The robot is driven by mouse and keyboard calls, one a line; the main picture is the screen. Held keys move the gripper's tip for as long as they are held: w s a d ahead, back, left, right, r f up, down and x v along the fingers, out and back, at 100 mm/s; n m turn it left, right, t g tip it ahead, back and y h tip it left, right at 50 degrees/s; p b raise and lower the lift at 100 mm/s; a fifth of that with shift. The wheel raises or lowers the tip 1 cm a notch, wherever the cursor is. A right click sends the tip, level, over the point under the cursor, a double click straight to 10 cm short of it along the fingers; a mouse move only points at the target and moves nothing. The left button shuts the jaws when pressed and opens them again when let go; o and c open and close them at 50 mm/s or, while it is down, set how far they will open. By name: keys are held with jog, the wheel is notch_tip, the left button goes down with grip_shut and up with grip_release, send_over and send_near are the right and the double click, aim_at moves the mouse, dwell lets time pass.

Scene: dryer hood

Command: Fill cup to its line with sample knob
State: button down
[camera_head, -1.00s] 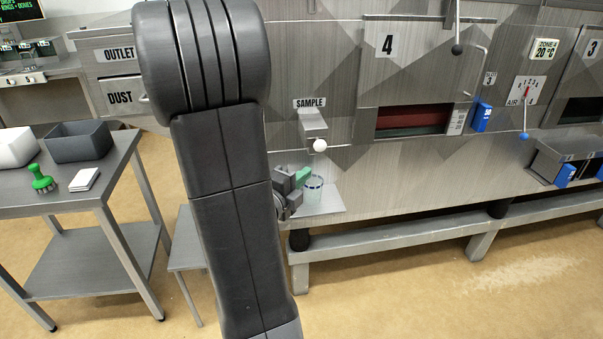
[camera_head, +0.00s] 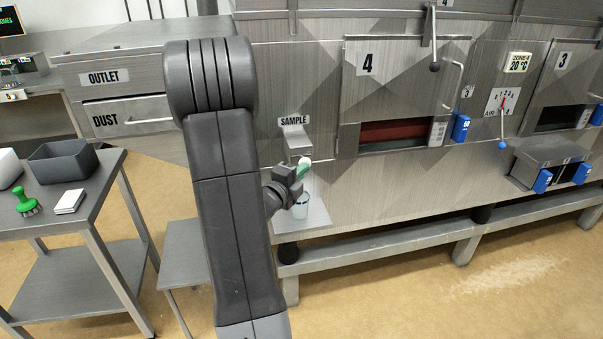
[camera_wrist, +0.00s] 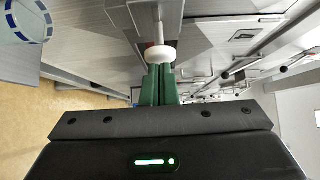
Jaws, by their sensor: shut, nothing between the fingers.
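The white sample knob (camera_head: 305,160) sticks out below the SAMPLE label on a short metal spout (camera_head: 299,144). In the wrist view the knob (camera_wrist: 161,53) is a white disc on a thin stem. My gripper (camera_head: 303,170) has its green fingers shut and empty, with the tips at the knob; in the wrist view the fingertips (camera_wrist: 159,68) overlap the knob's near edge, and I cannot tell whether they touch. The clear cup (camera_head: 301,207) stands on the small shelf below the spout, partly hidden by my gripper. Its blue line ring (camera_wrist: 32,6) shows in the wrist view; its fill level is unclear.
The metal shelf (camera_head: 318,217) under the cup juts from the dryer panel. Window 4 (camera_head: 395,134) and its levers are to the right. A side table (camera_head: 90,215) at left holds a dark bin (camera_head: 62,162), a green brush (camera_head: 25,202) and white cards (camera_head: 69,201).

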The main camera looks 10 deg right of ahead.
jog(key=w+b, duration=0.1)
jog(key=w, duration=0.2)
jog(key=shift+a+r+b, duration=0.1)
jog(key=shift+b, duration=0.3)
jog(key=shift+w+r, duration=0.1)
jog(key=shift+r, duration=0.05)
dwell(7.2)
